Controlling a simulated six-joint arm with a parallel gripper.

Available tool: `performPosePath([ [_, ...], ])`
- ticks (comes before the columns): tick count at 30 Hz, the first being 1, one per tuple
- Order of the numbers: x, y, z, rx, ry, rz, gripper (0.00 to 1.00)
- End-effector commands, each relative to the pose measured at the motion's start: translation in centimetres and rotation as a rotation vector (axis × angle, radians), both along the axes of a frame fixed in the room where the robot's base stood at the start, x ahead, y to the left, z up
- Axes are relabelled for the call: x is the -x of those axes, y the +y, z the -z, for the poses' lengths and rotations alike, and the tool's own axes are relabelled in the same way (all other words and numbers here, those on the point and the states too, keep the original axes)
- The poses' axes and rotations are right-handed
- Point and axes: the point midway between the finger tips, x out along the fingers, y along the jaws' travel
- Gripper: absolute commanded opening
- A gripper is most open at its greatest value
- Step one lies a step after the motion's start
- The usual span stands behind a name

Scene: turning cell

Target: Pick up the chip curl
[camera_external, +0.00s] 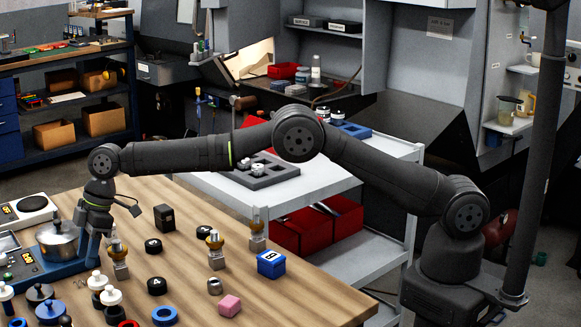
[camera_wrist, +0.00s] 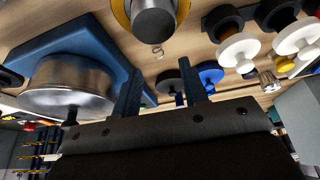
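The chip curl (camera_wrist: 158,51) is a small, thin metallic coil on the wooden table. In the wrist view it lies beyond my fingertips, roughly in line with the gap between them. In the outside view a tiny curl-like mark near the pot may be it, but it is too small to be sure. My gripper (camera_wrist: 162,75) shows two blue fingers set apart with nothing between them. In the outside view my gripper (camera_external: 95,248) points down low over the left of the table, beside the pot.
A steel pot (camera_external: 60,243) on a blue base stands close to my gripper. Several knobbed pieces (camera_external: 112,296) and a blue ring (camera_external: 165,316) crowd the front left. Bare wood (camera_external: 310,300) lies at the right front.

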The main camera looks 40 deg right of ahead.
Motion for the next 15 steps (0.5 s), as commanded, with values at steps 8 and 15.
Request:
performPosePath([
  [8, -0.2, 0.8, 2.0, 0.001, 0.001, 0.000, 0.40],
  [15, -0.4, 2.0, 4.6, 0.000, 0.000, -0.001, 0.40],
])
